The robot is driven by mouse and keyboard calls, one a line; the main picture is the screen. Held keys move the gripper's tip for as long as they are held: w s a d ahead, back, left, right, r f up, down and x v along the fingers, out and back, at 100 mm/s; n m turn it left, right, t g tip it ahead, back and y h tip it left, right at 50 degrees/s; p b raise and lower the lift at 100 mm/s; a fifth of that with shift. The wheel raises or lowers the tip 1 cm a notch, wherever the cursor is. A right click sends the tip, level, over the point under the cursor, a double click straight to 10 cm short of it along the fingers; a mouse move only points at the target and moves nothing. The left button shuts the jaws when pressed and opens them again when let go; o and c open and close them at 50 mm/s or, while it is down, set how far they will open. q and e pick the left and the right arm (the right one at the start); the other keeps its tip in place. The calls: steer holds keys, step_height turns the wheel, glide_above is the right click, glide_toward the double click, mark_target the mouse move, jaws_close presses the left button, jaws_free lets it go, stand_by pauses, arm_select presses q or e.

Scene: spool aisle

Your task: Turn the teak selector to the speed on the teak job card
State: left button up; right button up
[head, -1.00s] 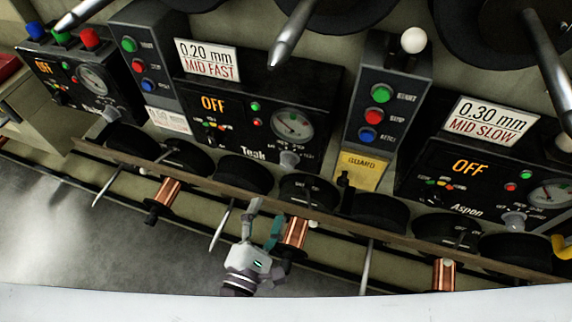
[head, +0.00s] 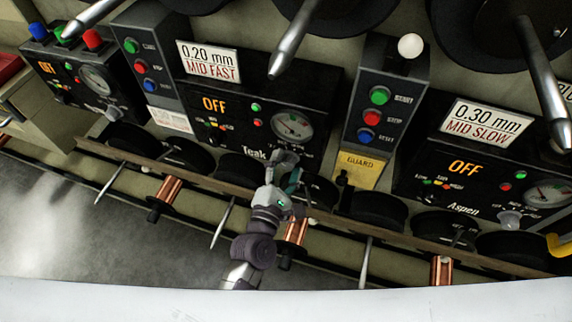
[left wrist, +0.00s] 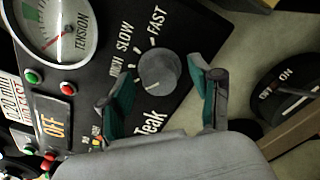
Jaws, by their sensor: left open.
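The black Teak panel (head: 238,98) shows OFF in orange in the head view. Its job card (head: 208,60) above reads 0.20 mm, MID FAST. The grey, round Teak selector (left wrist: 158,69) shows in the left wrist view, with SLOW and FAST printed around it. A small pale mark is on the knob's lower side. Some dial lettering is hidden behind a finger. My left gripper (head: 284,168) is open in front of the panel's lower edge. In the left wrist view its teal-padded fingers (left wrist: 160,86) are apart, on either side of the knob. I cannot tell whether they touch it.
A dark rail (head: 170,174) with black spools and copper-wound spools runs below the panels. Steel spindles (head: 290,42) jut out above. A button box with a yellow GUARD tag (head: 358,170) stands to the right. The Aspen panel (head: 440,188) is further right, also reading OFF.

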arm_select(q)
steer(key=shift+c, duration=0.3)
steer(key=c, duration=1.1)
steer(key=shift+m, duration=0.3)
steer(key=m+p, duration=0.2)
steer(key=m, duration=0.2)
steer(key=shift+r+p, duration=0.1)
steer(key=shift+p, duration=0.25)
steer(key=m+p, duration=0.2)
steer(key=m, duration=0.3)
steer(key=shift+m, duration=0.4)
steer(key=m+p, duration=0.2)
steer(key=m, duration=0.3)
steer(key=m+p, duration=0.1)
steer(key=m, duration=0.4)
steer(key=shift+p, duration=0.35)
steer(key=shift+f+m, duration=0.2)
steer(key=shift+m, duration=0.2)
